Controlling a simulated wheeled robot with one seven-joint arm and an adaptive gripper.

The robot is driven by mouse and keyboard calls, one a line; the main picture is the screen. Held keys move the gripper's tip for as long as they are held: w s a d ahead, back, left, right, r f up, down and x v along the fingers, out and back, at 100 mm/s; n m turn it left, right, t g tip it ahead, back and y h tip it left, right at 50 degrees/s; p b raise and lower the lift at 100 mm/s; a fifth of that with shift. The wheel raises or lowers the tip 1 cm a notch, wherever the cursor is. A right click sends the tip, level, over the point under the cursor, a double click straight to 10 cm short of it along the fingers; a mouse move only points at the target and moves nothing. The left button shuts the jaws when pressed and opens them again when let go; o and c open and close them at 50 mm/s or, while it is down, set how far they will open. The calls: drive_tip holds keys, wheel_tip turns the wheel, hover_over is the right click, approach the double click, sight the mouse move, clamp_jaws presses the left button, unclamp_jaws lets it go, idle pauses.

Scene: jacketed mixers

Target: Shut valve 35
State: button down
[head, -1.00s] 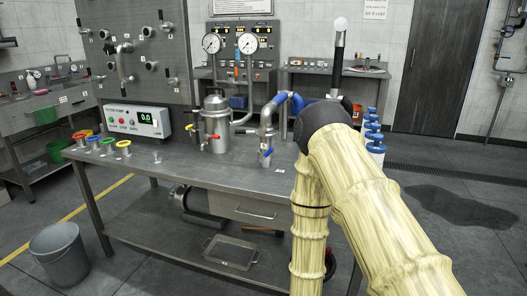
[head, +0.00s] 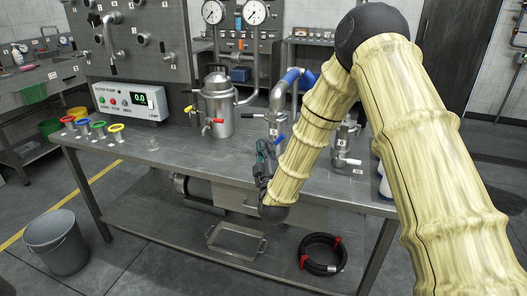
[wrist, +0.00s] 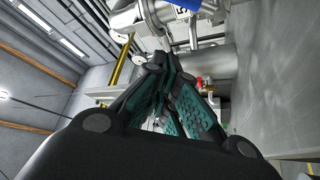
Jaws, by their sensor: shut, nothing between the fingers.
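A steel pipe fitting (head: 275,108) with a blue lever stands on the bench, just behind my gripper in the head view. My gripper (head: 266,145) is shut and empty, fingertips pointing up near this fitting. In the wrist view its fingers (wrist: 160,62) meet just below the pipe. I cannot tell whether they touch it.
A steel jacketed vessel (head: 217,105) with a red lever (head: 206,129) stands left of the fitting. Another steel valve (head: 345,160) stands to the right, partly behind my arm. A pump box (head: 130,102) and several coloured rings are at left. The front bench top is mostly clear.

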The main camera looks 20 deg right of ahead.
sight(276, 143)
drive_tip(key=w+d, duration=0.4)
drive_tip(key=w, duration=0.1)
drive_tip(key=shift+w+f+p, duration=0.25)
drive_tip(key=shift+w+p, duration=0.15)
drive_tip(key=shift+p, duration=0.05)
drive_tip(key=shift+d, duration=0.15)
drive_tip(key=shift+f+b, duration=0.1)
drive_tip(key=shift+b, duration=0.2)
